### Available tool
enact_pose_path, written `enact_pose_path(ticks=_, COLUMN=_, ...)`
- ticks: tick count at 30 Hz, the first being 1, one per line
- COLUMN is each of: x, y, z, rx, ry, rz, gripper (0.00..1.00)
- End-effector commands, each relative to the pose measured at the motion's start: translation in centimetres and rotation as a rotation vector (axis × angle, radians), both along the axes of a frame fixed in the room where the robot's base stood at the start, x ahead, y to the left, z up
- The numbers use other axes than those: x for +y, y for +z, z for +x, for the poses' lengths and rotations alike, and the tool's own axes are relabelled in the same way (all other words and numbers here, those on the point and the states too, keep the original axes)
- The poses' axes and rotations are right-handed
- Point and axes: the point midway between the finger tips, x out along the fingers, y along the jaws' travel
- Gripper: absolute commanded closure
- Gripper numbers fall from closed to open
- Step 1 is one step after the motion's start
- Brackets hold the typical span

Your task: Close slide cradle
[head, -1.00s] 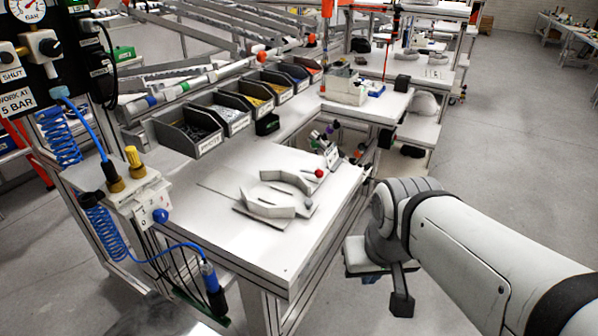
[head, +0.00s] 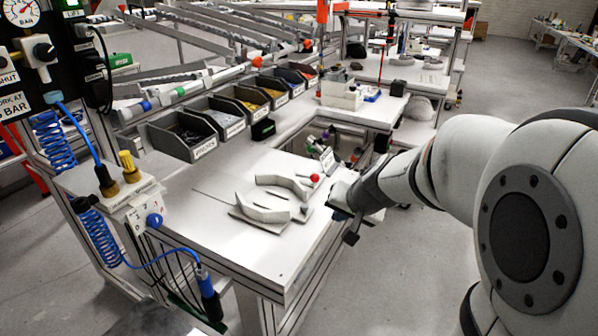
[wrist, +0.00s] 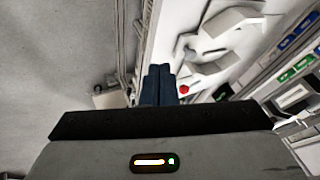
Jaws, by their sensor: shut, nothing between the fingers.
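The slide cradle (head: 262,215) lies on the white workbench top, its two curved grey jaws set apart with a gap between them. A red ball knob (head: 315,177) stands at its right end. The cradle (wrist: 228,25) and the red knob (wrist: 184,90) also show in the wrist view, above and right of the fingers. My gripper (wrist: 156,85) is shut and empty, its dark fingers together. In the head view my gripper (head: 342,212) is at the right edge of the bench, apart from the knob; its fingers are hard to make out there.
Dark parts bins (head: 190,137) line the back of the bench. A small sign (head: 327,159) stands close behind the knob. A valve block with a blue hose (head: 132,196) is at the left edge. The front of the bench top is clear, and open floor lies to the right.

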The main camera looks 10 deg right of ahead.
Motion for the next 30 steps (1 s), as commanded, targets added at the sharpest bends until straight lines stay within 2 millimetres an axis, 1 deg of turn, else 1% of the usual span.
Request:
enact_pose_path(ticks=1, x=-0.8, y=-0.6, z=1.0, rx=-0.007, ry=-0.035, rz=0.01, gripper=1.0)
enact_pose_path(ticks=3, x=-1.6, y=-0.9, z=1.8, rx=-0.02, ry=-0.067, rz=0.018, gripper=1.0)
enact_pose_path(ticks=6, x=-1.9, y=-1.4, z=2.5, rx=-0.027, ry=-0.086, rz=0.022, gripper=1.0)
enact_pose_path(ticks=8, x=-1.9, y=-1.9, z=2.9, rx=-0.026, ry=-0.089, rz=0.023, gripper=1.0)
enact_pose_path(ticks=11, x=-1.6, y=-3.2, z=3.7, rx=-0.023, ry=-0.087, rz=0.024, gripper=1.0)
enact_pose_path(ticks=18, x=-0.7, y=-7.5, z=6.6, rx=-0.024, ry=-0.086, rz=0.023, gripper=1.0)
enact_pose_path(ticks=22, x=-0.3, y=-9.5, z=8.1, rx=-0.024, ry=-0.088, rz=0.023, gripper=1.0)
enact_pose_path(ticks=24, x=0.8, y=-8.6, z=8.9, rx=-0.027, ry=-0.083, rz=0.022, gripper=1.0)
enact_pose_path(ticks=27, x=1.9, y=-8.7, z=9.6, rx=-0.026, ry=-0.084, rz=0.023, gripper=1.0)
enact_pose_path(ticks=30, x=2.4, y=-8.8, z=10.1, rx=-0.028, ry=-0.086, rz=0.022, gripper=1.0)
